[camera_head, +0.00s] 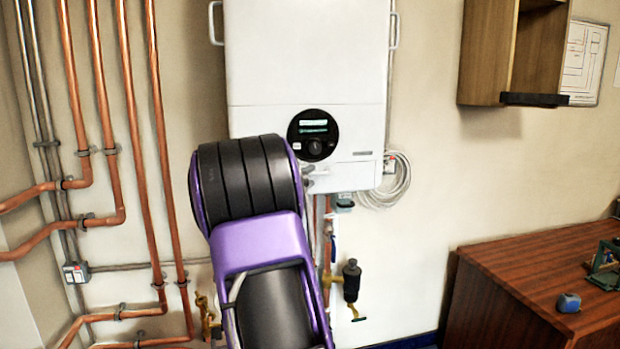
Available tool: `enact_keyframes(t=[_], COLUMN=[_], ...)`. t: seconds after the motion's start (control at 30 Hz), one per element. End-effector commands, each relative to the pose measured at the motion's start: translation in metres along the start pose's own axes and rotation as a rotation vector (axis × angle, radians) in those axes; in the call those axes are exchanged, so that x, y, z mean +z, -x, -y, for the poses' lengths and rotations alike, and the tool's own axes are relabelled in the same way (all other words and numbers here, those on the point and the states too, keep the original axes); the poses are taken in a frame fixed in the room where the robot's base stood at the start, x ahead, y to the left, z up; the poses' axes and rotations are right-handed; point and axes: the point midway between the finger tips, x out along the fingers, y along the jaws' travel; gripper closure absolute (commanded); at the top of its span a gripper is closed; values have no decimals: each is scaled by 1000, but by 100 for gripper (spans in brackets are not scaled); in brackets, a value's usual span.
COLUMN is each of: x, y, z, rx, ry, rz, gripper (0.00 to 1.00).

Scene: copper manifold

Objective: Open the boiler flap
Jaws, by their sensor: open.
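The white boiler (305,50) hangs on the wall at the upper middle, with a handle on each side. Below a seam is its lower front panel (360,125), with a round black display and dial (313,135). This panel looks closed, flush with the boiler's front. I cannot tell where the flap's edges run, as my purple and black arm covers the panel's lower left. A small grey part of my gripper (308,172) shows just right of the arm, by the boiler's lower edge. The gripper is open; most of it is hidden, and I cannot tell whether it touches the boiler.
Copper pipes (165,150) run down the wall at the left. Pipes and a black valve fitting (351,280) hang below the boiler. A coiled white cable (395,185) is at its right. A wooden bench (530,275) stands at lower right, below a wall cabinet (490,50).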

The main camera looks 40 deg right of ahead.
Motion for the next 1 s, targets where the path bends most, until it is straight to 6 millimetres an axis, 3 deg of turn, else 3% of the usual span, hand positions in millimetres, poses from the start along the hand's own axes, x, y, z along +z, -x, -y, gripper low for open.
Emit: enact_keyframes(t=[0.17, 0.43, 0.47, 0.7, 1.0], x=[0, 0, 0, 0, 0], y=[-12, -14, -14, -14, -14], z=[-1, 0, 0, 0, 0], rx=[1, 1, 1, 1, 1], ry=[1, 0, 0, 0, 0], rz=[0, 0, 0, 0, 0], gripper=[57, 57, 59, 100, 100])
